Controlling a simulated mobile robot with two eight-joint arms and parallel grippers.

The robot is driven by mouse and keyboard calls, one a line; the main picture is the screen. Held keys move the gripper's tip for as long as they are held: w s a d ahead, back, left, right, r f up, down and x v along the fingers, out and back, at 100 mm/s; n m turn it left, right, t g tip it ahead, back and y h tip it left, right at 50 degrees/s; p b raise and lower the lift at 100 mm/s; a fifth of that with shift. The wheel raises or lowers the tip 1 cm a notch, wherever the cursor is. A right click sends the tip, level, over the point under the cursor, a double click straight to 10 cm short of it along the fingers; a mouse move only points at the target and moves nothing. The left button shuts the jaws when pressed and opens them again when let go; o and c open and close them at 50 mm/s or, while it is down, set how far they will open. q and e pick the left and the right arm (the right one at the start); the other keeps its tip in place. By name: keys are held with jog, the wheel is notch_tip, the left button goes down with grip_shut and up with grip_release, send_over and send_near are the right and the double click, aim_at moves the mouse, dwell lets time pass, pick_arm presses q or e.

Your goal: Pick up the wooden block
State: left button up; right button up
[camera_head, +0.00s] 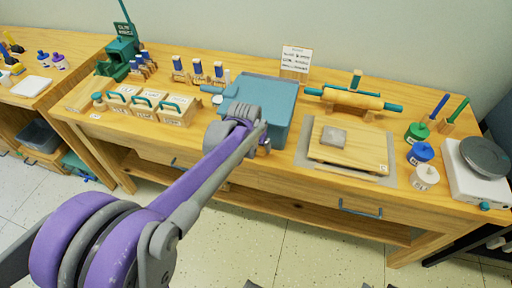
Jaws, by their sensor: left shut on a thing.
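My left arm comes in from the lower left and reaches over the front of the wooden workbench (300,190). My left gripper (264,147) is at the front edge of the teal box-like press (268,92). It is small in view and partly hidden by its own wrist. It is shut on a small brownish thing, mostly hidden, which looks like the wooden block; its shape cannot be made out. My right gripper is not in view.
A grey slab lies on a wooden board (365,157) right of the gripper. Behind it is a rolling pin (352,98). Colored jars (420,152) and a scale (480,175) stand right. The bench's front strip is mostly clear.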

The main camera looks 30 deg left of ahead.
pick_arm(q)
notch_tip(320, 180, up, 17)
jog(key=p, duration=0.2)
jog(key=shift+f, duration=0.15)
jog(key=o, duration=0.7)
jog(key=c, duration=0.5)
jog(key=shift+f+p, duration=0.1)
jog(key=shift+p, duration=0.25)
